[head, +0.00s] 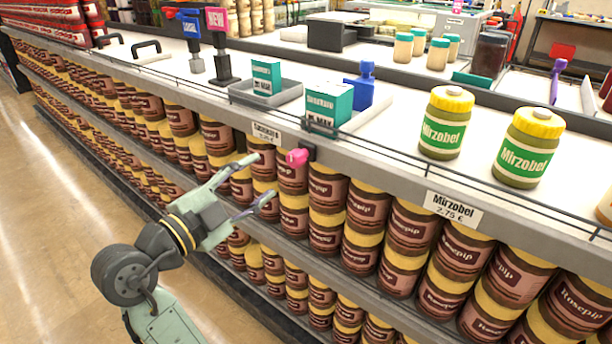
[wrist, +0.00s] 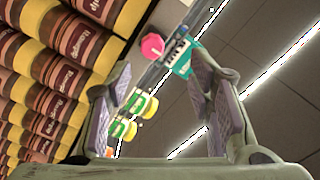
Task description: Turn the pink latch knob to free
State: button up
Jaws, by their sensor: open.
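The pink latch knob (head: 297,157) sits on a dark mount at the front edge of the counter, just under the rail. It also shows in the wrist view (wrist: 152,46), ahead of and between the fingers, a little left of their middle. My gripper (head: 262,178) is open and empty, with its two fingers apart. In the head view it is to the left of the knob and slightly below it, apart from it. In the wrist view the gripper (wrist: 165,95) has nothing between its fingertips.
Shelves of brown Rosepip jars (head: 410,232) fill the space below the counter, close beside my fingers. A thin rail runs along the counter edge. Green Mirzobel jars (head: 446,122), a teal box (head: 328,103) and a blue object (head: 362,84) stand on top. The aisle floor (head: 50,220) is clear.

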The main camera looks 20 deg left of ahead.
aim_at(292, 162)
jog(key=shift+h, duration=0.3)
jog(key=p+x, duration=0.1)
jog(key=x, duration=0.2)
jog(key=p+x, duration=0.1)
jog(key=x, duration=0.3)
jog(key=f+p+x, duration=0.1)
jog(key=x, duration=0.2)
jog(key=shift+w+d, duration=0.25)
jog(key=shift+d, duration=0.25)
jog(key=shift+c, duration=0.2)
grip_shut()
